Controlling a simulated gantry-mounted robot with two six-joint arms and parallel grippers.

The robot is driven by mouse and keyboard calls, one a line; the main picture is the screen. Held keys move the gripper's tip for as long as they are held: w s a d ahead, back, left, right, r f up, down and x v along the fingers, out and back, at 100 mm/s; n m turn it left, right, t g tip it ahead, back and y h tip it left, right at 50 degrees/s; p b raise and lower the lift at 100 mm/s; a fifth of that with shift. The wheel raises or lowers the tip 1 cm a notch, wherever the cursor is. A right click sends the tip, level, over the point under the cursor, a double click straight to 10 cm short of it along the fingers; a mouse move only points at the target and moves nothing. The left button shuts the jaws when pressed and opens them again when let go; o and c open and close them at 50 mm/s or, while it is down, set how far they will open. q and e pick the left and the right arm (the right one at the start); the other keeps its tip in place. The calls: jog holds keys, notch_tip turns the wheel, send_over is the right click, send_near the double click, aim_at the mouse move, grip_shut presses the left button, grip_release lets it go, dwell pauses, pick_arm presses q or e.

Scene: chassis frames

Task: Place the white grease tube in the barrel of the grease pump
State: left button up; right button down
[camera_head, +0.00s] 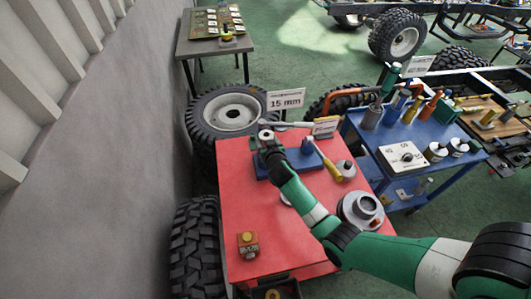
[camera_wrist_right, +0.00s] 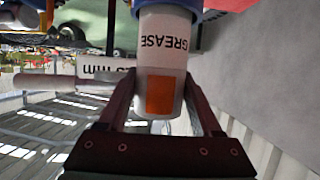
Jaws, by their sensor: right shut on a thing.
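The white grease tube (camera_wrist_right: 163,60) with a GREASE label and an orange square stands between the two dark fingers of my right gripper (camera_wrist_right: 165,105). One end of it meets a blue part at the top edge of the wrist view; I cannot tell whether it is inside that part. In the head view my right gripper (camera_head: 267,141) is over the left side of a blue grease pump (camera_head: 305,155) on the red table. The tube's end shows there as a small pale ring. My left gripper is not in view.
A metal rod (camera_head: 286,124) lies crosswise behind the gripper. A blue cart (camera_head: 395,140) with bottles and tools is at the right. The table's left front is mostly clear.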

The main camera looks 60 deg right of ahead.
notch_tip(320, 180, down, 4)
jog(key=shift+f+b, duration=0.2)
jog(key=shift+b, duration=0.65)
jog(key=shift+f, duration=0.1)
jog(key=shift+c, duration=0.3)
grip_release()
